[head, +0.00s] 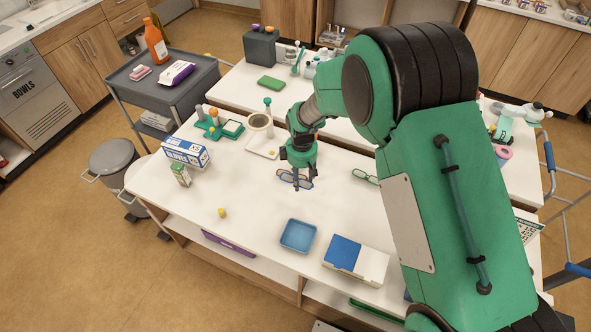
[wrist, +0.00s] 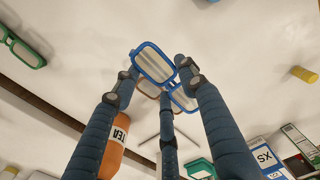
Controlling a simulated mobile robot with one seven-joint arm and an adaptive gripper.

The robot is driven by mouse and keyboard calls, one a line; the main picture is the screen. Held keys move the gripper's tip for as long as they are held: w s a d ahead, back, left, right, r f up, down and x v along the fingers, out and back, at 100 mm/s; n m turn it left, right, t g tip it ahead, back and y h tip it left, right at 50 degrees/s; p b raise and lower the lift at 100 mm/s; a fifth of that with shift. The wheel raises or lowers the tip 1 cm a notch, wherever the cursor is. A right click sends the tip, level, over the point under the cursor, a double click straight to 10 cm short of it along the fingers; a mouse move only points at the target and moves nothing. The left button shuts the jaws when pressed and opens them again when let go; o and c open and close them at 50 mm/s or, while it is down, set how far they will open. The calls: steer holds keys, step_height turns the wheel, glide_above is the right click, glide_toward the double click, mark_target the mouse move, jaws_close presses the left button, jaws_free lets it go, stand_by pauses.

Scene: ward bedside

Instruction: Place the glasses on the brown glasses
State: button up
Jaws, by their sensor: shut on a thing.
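My gripper (head: 299,184) is over the middle of the white table, fingertips low near its top. It is shut on the blue glasses (head: 286,177). In the wrist view the blue glasses (wrist: 153,63) sit tilted between the fingertips of my gripper (wrist: 158,75). A bit of brown frame, the brown glasses (wrist: 149,90), shows behind the blue frame and is mostly hidden. I cannot tell whether the two pairs touch. Green glasses (head: 366,178) lie apart to the right; they also show in the wrist view (wrist: 21,48).
A blue tray (head: 298,236) and a blue-and-white box (head: 356,260) are near the front edge. A gloves box (head: 186,153) stands at left, near a small yellow thing (head: 222,213). The table's left front is mostly clear.

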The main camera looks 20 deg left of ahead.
steer(key=w+a, duration=0.1)
steer(key=w, duration=0.1)
steer(key=w+a, duration=0.4)
steer(key=shift+f, duration=0.35)
steer(key=shift+f+b, duration=0.35)
steer(key=shift+f, duration=1.4)
steer(key=shift+f, duration=0.15)
steer(key=o, duration=0.9)
step_height(320, 180, up, 12)
steer(key=shift+d+r+p, duration=0.1)
steer(key=shift+r+p, duration=0.05)
steer(key=shift+p, duration=0.4)
